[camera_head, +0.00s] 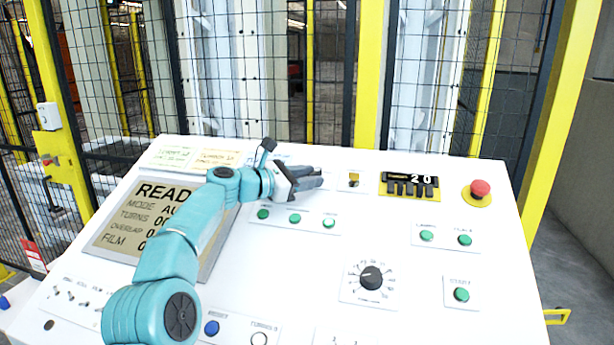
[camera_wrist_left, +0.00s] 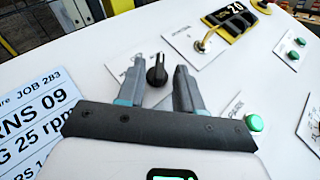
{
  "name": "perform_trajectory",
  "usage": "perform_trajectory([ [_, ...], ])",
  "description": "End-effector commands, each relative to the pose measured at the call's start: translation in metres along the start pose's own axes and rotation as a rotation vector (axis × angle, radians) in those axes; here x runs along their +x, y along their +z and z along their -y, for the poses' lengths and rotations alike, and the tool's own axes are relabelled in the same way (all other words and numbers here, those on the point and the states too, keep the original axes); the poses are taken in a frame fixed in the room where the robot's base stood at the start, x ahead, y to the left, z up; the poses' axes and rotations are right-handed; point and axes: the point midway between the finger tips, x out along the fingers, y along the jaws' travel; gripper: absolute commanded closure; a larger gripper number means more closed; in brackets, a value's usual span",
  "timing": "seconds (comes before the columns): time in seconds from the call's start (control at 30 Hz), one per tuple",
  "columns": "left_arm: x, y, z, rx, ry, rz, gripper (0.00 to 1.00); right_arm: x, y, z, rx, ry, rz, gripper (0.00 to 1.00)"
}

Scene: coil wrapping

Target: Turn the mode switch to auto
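The mode switch is probably the black rotary knob (camera_wrist_left: 157,70) on a white plate in the left wrist view. Its plate lettering is too small to read. My left gripper (camera_head: 314,178) reaches over the upper middle of the sloped white panel (camera_head: 300,250) and hides this knob in the head view. In the left wrist view my left gripper (camera_wrist_left: 161,80) is open, with the knob showing between its fingers. I see a gap on both sides of the knob. My right gripper is not in view.
Green buttons (camera_head: 295,218) lie just below the gripper. A small brass-coloured switch (camera_head: 354,180), a counter reading 20 (camera_head: 410,186) and a red emergency button (camera_head: 480,189) lie to the right. A black dial (camera_head: 371,277) sits lower. Yellow-posted mesh fencing stands behind the panel.

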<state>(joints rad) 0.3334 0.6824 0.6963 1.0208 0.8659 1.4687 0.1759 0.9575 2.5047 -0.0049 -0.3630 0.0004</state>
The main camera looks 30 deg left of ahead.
Motion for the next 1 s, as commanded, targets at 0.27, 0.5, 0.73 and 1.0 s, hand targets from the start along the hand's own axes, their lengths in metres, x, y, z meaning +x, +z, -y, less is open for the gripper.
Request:
perform_trajectory([
  [0.27, -0.015, 0.000, -0.001, 0.001, 0.006, 0.003, 0.64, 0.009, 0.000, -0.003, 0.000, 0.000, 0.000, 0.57],
  [0.5, -0.075, -0.002, -0.001, 0.001, 0.008, 0.001, 0.64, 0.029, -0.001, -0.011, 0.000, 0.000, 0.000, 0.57],
  [0.73, -0.131, -0.002, -0.001, 0.000, 0.004, -0.001, 0.64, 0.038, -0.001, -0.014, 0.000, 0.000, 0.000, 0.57],
  [1.0, -0.161, -0.001, 0.000, -0.001, 0.000, 0.000, 0.64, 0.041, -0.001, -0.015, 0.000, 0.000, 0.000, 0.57],
])
